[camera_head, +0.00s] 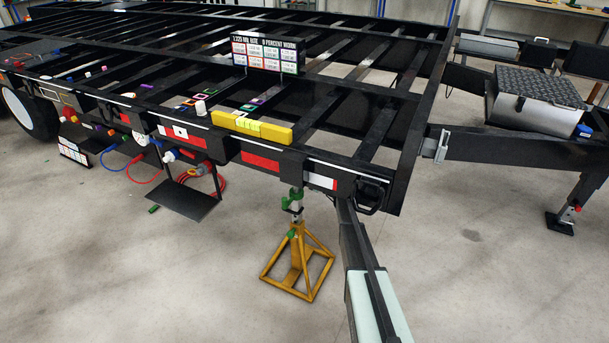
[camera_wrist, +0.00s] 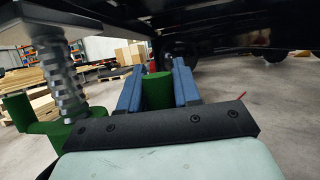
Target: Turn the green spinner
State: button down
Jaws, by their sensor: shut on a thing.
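The green spinner (camera_head: 291,201) sits on the threaded screw at the top of a yellow jack stand (camera_head: 300,270), under the trailer's front edge. In the wrist view, the spinner's green body (camera_wrist: 60,132) surrounds the base of the grey screw (camera_wrist: 68,85) at the left. Its upright green handle (camera_wrist: 158,92) stands between the two blue fingers of my gripper (camera_wrist: 157,72). My gripper is shut on this handle. The link between handle and spinner body is partly hidden by my gripper. In the head view, I cannot clearly make out my fingers.
The black trailer frame (camera_head: 395,165) hangs low above the stand. A yellow level (camera_head: 252,127) lies on its edge. A black plate (camera_head: 188,200) hangs below the frame to the left. The concrete floor around the stand is mostly clear.

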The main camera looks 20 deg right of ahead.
jog(key=a+n+g+y, duration=0.5)
jog(key=a+n+g, duration=0.2)
jog(key=g, duration=0.7)
jog(key=shift+a+f+n, duration=0.25)
jog(key=shift+a+n, duration=0.15)
jog(key=shift+a, duration=1)
jog(key=c, duration=1.1)
grip_release()
jog(key=shift+d, duration=0.1)
jog(key=shift+o, duration=1)
jog(key=shift+w, duration=0.1)
